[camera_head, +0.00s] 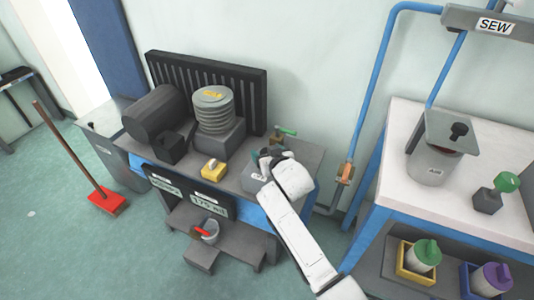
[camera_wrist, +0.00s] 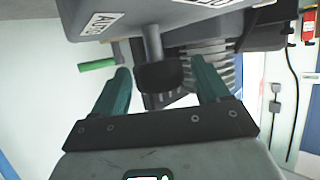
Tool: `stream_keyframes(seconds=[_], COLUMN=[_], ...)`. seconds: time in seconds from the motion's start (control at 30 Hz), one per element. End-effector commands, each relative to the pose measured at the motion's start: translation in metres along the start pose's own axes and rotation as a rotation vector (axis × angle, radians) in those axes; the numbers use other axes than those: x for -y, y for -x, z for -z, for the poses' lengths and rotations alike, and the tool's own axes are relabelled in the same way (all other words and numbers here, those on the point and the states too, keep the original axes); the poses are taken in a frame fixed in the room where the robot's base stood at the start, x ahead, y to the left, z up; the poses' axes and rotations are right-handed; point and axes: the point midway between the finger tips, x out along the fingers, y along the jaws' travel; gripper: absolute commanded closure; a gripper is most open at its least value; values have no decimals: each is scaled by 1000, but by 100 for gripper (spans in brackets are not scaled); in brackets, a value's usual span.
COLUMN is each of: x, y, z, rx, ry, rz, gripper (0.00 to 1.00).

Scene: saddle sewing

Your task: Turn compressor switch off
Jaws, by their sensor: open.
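The compressor (camera_head: 214,110) stands on a grey bench, with a dark motor and a ribbed grey pump head. A grey switch box (camera_head: 254,180) sits at the bench's right part, partly hidden by my gripper (camera_head: 270,158). In the wrist view, the switch box (camera_wrist: 190,18) carries an "Auto" label and a second label cut off by the frame edge. Its black switch knob (camera_wrist: 158,76) on a grey stem lies between the two teal fingers of my gripper (camera_wrist: 160,68). The gripper is open, with gaps visible on both sides of the knob.
A green-handled valve (camera_head: 285,132) is just behind my gripper; its handle (camera_wrist: 97,65) shows left of the fingers. A blue pipe (camera_head: 370,90) runs down the wall. A white table (camera_head: 460,205) stands at right.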

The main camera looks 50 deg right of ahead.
Motion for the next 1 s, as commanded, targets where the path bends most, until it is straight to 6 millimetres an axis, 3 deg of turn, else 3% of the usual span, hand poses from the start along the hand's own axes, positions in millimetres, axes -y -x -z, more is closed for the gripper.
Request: stream_keyframes(seconds=[0.27,0.8,1.0], x=[0,0,0], y=[-1,-1,0], z=[0,0,1], rx=[-1,0,0], ry=[0,0,3], rz=[0,0,7], gripper=[25,76,76])
